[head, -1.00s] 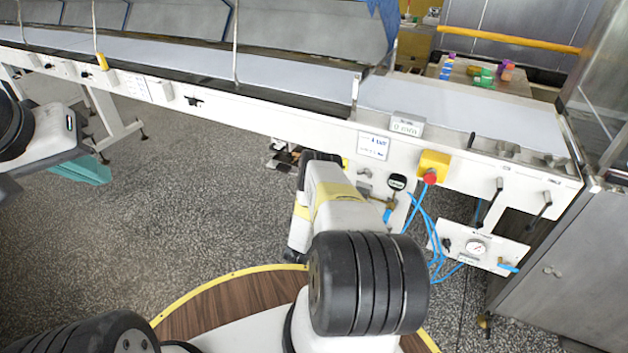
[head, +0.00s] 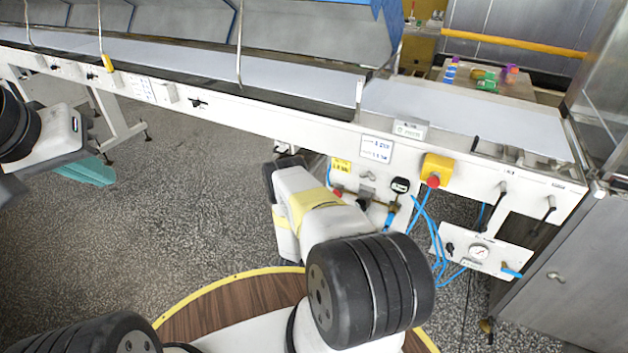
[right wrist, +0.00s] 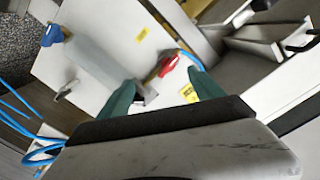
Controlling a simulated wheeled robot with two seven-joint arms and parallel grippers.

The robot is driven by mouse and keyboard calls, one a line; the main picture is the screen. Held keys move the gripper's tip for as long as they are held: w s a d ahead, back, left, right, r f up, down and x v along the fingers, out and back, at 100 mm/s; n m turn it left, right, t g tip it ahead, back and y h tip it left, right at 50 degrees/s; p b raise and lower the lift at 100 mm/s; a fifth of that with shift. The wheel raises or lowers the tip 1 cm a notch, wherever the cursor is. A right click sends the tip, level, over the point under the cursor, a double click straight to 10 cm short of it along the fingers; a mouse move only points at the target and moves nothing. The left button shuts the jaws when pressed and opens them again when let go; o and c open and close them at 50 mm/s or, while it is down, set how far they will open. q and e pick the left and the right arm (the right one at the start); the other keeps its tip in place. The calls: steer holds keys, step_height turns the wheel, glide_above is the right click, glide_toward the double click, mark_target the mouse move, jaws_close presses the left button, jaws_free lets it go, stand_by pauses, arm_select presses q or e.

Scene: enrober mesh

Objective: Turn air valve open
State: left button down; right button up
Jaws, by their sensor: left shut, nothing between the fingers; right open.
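A brass air pipe fitting with a red lever (head: 337,192) and a blue lever (head: 389,219) sits on the white machine panel, below a round gauge (head: 400,186). In the right wrist view the red lever (right wrist: 168,65) shows between the green fingertips of my right gripper (right wrist: 161,76); I cannot tell whether they touch it. The right gripper is open; in the head view my own arm hides it. A blue handle (right wrist: 52,36) is at the upper left of the wrist view. My left gripper (head: 88,172), with teal fingers, is shut and empty over the floor at left.
A yellow box with a red stop button (head: 433,181) sticks out right of the fitting. Blue hoses (head: 415,217) hang beside it, near a lower gauge panel (head: 480,253). The conveyor (head: 270,87) runs above. A steel cabinet (head: 560,275) stands right.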

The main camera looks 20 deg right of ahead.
steer(key=w+d+r+n, duration=0.1)
steer(key=w+d+n, duration=0.4)
steer(key=w+n, duration=0.1)
steer(key=shift+w+d+r+n, duration=0.2)
steer(key=shift+d+r+n, duration=0.15)
steer(key=shift+n, duration=0.35)
